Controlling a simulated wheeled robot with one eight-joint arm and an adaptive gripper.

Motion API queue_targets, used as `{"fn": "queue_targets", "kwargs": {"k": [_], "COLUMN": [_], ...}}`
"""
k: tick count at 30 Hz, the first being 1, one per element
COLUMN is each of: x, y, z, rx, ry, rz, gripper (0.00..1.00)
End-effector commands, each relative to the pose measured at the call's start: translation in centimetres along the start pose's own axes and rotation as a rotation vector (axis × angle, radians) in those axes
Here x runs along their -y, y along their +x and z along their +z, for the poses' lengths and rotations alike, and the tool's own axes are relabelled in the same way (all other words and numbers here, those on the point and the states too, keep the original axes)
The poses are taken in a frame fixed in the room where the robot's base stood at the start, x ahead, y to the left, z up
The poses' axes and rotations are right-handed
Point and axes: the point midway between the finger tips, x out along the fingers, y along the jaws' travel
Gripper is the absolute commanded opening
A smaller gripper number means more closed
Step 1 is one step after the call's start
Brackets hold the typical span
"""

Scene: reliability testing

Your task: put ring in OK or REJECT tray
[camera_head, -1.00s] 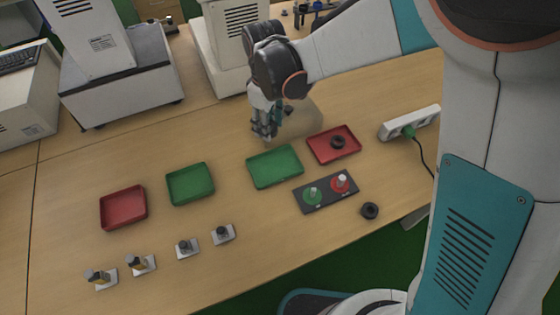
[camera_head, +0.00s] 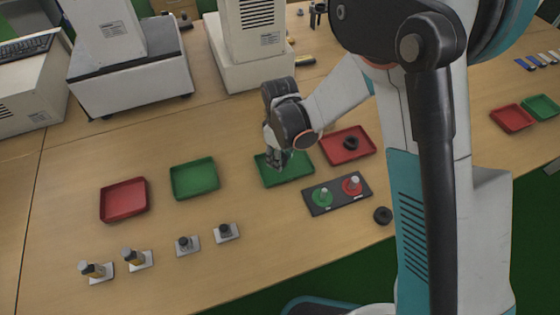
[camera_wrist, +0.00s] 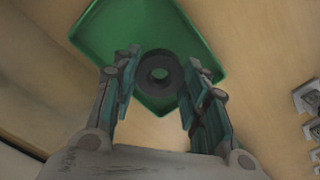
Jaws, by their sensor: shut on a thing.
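My gripper (camera_head: 276,160) is over the right-hand green tray (camera_head: 299,179). In the wrist view my gripper (camera_wrist: 160,72) is shut on a dark ring (camera_wrist: 159,88), seen against the green tray (camera_wrist: 112,30). In the head view my gripper hides this ring, and I cannot tell its height above the tray floor. A red tray (camera_head: 333,158) beside it holds another dark ring (camera_head: 350,143). A third dark ring (camera_head: 382,215) lies on the table, right of a dark board (camera_head: 338,205) with green and red pegged discs.
Another green tray (camera_head: 194,194) and red tray (camera_head: 124,213) stand to the left, looking empty. Several small fixtures (camera_head: 186,244) line the front. Machines (camera_head: 130,70) stand at the back. More trays (camera_head: 512,118) are at far right. Bare table lies between the left trays and fixtures.

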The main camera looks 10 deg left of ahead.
Motion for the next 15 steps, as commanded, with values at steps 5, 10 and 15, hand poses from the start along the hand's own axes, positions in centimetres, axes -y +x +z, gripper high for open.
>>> {"fn": "queue_targets", "kwargs": {"k": [5,10,15], "x": [0.0,0.0,0.0], "y": [2.5,2.4,2.7], "z": [0.0,0.0,0.0], "rx": [0.000,0.000,0.000], "ry": [0.000,0.000,0.000], "rz": [0.000,0.000,0.000], "gripper": [0.21,0.21,0.21]}}
